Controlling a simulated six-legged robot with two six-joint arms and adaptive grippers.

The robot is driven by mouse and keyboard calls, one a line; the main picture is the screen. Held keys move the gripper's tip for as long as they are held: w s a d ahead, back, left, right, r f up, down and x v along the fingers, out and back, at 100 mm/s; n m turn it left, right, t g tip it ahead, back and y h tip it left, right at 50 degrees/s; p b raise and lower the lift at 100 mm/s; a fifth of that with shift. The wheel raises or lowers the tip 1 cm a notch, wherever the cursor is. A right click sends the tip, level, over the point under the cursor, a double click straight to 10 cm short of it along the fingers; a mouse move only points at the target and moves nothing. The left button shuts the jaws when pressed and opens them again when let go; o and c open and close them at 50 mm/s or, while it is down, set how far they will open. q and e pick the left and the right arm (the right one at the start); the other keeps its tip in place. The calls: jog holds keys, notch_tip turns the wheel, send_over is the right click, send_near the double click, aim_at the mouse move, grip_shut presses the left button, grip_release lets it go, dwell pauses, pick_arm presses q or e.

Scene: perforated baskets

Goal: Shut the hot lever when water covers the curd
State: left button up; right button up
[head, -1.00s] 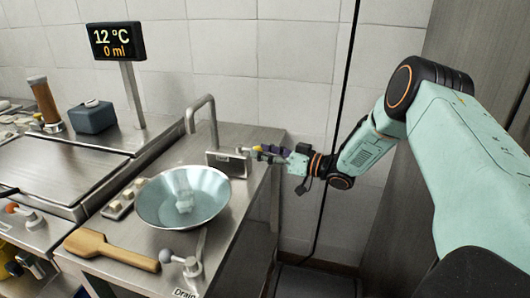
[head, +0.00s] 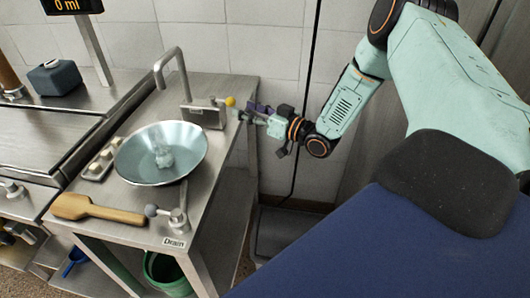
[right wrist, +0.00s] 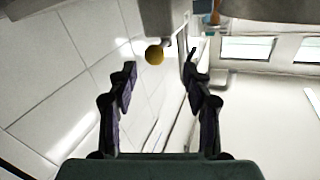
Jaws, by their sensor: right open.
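The yellow ball knob (head: 230,101) of a lever sits at the right end of the metal tap block (head: 203,117). My right gripper (head: 246,111) is open just right of it. In the right wrist view the yellow knob (right wrist: 155,55) shows between the open fingertips, with no visible grip on it. A curved spout (head: 170,60) reaches over the wide metal bowl (head: 135,165). A pale lump, apparently the curd (head: 163,157), lies in the bowl; I cannot tell how far water covers it. My left gripper is not in view.
A wooden paddle (head: 95,209) lies at the counter's front. A grey-knobbed drain lever (head: 170,214) stands near the label "Drain" (head: 174,243). A small tray of pale pieces (head: 100,163) lies left of the bowl. A green bucket (head: 166,274) stands below.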

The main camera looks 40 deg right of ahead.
jog(key=s+f+g+h, duration=0.2)
jog(key=s+f+g, duration=0.1)
jog(key=f, duration=0.3)
jog(key=s+f+g+h, duration=0.1)
jog(key=s+f+g, duration=0.2)
jog(key=f+g, duration=0.3)
jog(key=shift+s+f+h+p, duration=0.3)
jog(key=shift+s+f+h, duration=0.1)
jog(key=shift+f, duration=0.25)
jog(key=shift+d, duration=0.1)
